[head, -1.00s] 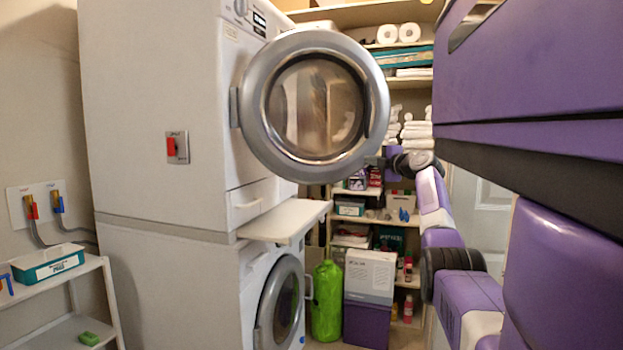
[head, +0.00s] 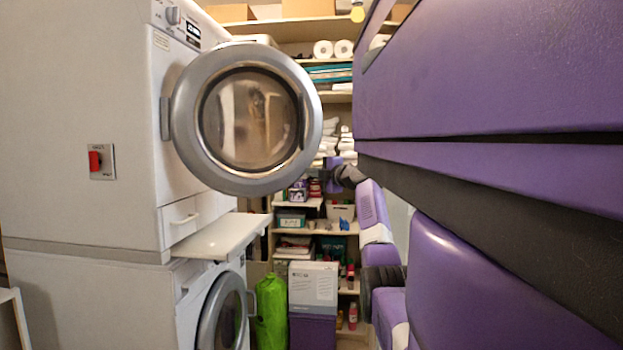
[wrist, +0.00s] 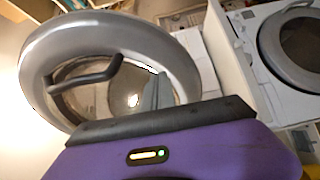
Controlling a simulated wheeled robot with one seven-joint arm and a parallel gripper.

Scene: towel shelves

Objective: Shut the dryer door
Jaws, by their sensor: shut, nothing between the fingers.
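The dryer door (head: 183,120) is a round grey ring with a dark glass centre. It stands open, swung out from the upper machine, the dryer (head: 80,120), on its left-side hinge. In the wrist view the door (wrist: 45,50) fills the upper left, with a dark bar like a handle (wrist: 88,76) across its glass. My gripper (wrist: 158,82) is shut and empty, its grey fingers in front of the door's lower right part. I cannot tell whether they touch it. In the head view my arm reaches behind the door's right edge, and the fingertips are hidden.
A pull-out ledge (head: 222,234) juts out below the dryer, above a washer with a round door (head: 222,315). Shelves (head: 345,229) with towels and bottles stand behind.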

